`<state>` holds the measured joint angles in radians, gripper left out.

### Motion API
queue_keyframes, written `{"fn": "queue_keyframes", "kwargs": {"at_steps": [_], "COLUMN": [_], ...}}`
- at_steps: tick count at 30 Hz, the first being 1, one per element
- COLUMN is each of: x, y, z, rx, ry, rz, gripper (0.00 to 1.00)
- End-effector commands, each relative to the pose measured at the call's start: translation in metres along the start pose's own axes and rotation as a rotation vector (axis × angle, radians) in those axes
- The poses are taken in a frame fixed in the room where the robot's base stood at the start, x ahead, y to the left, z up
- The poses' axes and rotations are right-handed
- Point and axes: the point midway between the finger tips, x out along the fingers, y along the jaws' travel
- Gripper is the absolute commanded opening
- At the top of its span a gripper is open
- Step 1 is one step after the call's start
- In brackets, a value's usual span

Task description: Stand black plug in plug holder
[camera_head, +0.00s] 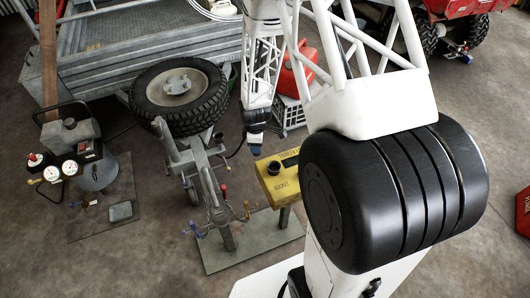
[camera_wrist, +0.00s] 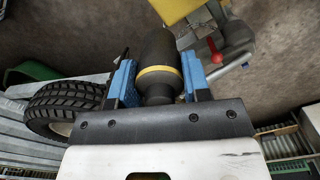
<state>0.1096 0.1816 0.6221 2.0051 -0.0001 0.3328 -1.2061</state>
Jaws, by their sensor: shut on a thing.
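My gripper (camera_wrist: 157,82) has blue fingers shut on the black plug (camera_wrist: 158,48), a dark rounded body with a yellow band, in the wrist view. In the head view my gripper (camera_head: 255,145) hangs in the air just left of and above a yellow block (camera_head: 283,187), apart from it as far as I can tell. The block has dark lettering and a dark round opening on top; it looks like the plug holder. Its yellow edge also shows at the top of the wrist view (camera_wrist: 178,9). The plug is barely distinguishable in the head view.
The block stands over a grey floor plate (camera_head: 240,247). Left of it is a trailer coupling (camera_head: 215,205) with levers and a spare wheel (camera_head: 179,96) behind. A red jerrycan (camera_head: 297,70) and white crate stand behind. Gauges and a tank (camera_head: 97,172) are far left.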

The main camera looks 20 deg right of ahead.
Motion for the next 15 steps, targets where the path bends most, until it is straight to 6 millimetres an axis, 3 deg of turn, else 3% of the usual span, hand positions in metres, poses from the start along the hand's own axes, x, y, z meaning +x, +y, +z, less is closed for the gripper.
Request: {"fn": "queue_keyframes", "kwargs": {"at_steps": [15], "x": [0.053], "y": [0.073], "z": [-0.065], "rx": [0.501], "ry": [0.0], "rz": [-0.001], "gripper": [0.18]}}
